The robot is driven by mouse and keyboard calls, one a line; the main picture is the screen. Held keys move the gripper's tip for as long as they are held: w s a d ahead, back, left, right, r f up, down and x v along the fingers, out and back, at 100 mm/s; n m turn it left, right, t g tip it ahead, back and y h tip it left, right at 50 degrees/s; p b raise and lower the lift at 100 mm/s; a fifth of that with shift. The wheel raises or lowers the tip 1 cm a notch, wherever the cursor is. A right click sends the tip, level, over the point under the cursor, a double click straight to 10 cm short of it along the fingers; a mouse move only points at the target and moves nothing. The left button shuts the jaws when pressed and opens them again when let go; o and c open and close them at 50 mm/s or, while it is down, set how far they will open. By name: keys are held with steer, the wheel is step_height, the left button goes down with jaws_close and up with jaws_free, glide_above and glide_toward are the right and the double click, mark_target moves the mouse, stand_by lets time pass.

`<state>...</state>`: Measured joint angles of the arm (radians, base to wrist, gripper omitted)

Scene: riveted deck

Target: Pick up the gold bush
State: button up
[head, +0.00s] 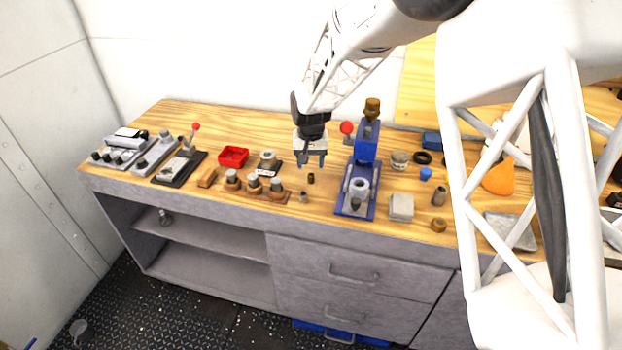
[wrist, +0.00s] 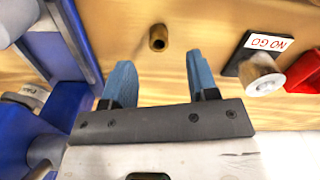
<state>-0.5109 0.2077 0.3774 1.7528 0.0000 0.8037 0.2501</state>
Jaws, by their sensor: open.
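The gold bush (head: 311,178) is a small brass-coloured hollow cylinder on the wooden bench top, left of the blue press. In the wrist view the gold bush (wrist: 158,38) shows its dark bore and lies beyond the fingertips, roughly midway between their lines. My gripper (head: 311,163) is open and empty above the bench, close to the bush. Its two blue fingers show apart in the wrist view (wrist: 159,62), with bare wood between them. I see no contact with the bush.
The blue press (head: 366,145) stands close on the right. A wooden block with several grey-topped pegs (head: 254,187) is on the left, with a NO GO plate (wrist: 267,43) and red tray (head: 233,156) behind. A small grey part (head: 303,197) stands in front of the bush.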

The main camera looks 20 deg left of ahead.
mark_target(311, 174)
steer(key=shift+f, duration=0.2)
steer(key=shift+d+f, duration=0.1)
steer(key=shift+f, duration=2.5)
jaws_close()
steer(key=shift+r, duration=0.15)
